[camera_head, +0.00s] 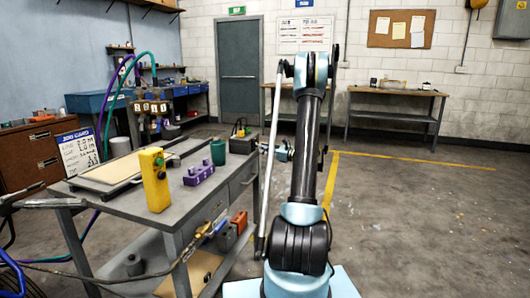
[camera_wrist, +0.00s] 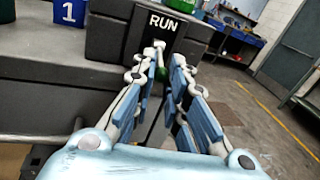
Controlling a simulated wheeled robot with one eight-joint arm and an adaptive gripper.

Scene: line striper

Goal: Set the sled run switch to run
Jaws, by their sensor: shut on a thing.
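The dark switch box (camera_wrist: 118,38) fills the upper middle of the wrist view, with a white RUN label (camera_wrist: 163,23) on a black plate. In the head view the box (camera_head: 241,145) sits at the far right corner of the grey bench. My gripper (camera_wrist: 166,55) reaches up to the plate just below the label. Its fingers are closed in on the small sled run switch, which they mostly hide. A small green part (camera_wrist: 162,73) shows between the fingers. I cannot tell the switch's position. In the head view my gripper (camera_head: 264,148) is small, beside the box's right side.
On the grey bench (camera_head: 120,200) stand a yellow control box (camera_head: 154,180), a purple block (camera_head: 199,173) and a dark green cup (camera_head: 218,152). A blue item marked 1 (camera_wrist: 69,12) is left of the box. The floor (camera_head: 420,220) right of my arm is clear.

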